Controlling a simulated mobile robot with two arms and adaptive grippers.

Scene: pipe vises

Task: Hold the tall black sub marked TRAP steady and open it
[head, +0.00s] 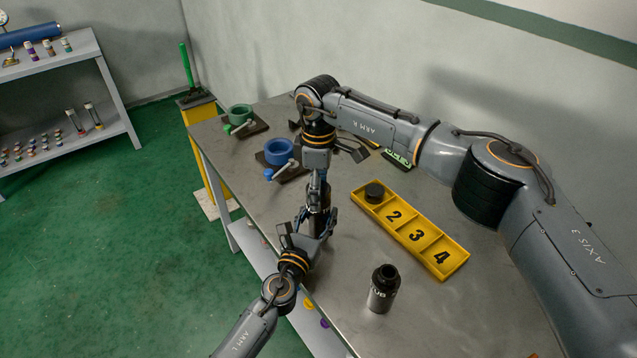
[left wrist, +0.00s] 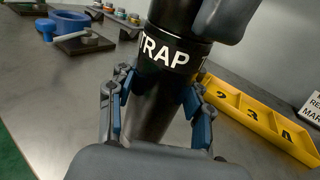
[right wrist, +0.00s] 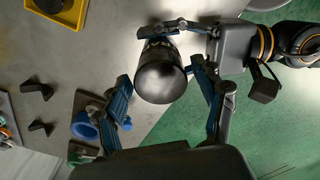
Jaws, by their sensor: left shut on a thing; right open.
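The tall black sub marked TRAP (left wrist: 165,56) stands near the table's front edge, its white lettering clear in the left wrist view. My left gripper (head: 316,236) is shut on its lower body from the side. My right gripper (head: 318,178) points down over the sub's top, open. In the right wrist view the sub's dark round top (right wrist: 160,80) lies between the right gripper's spread fingers (right wrist: 168,88), with gaps visible. In the head view the sub is mostly hidden by both grippers.
Blue (head: 279,150) and green (head: 240,115) vises sit at the far left of the table.

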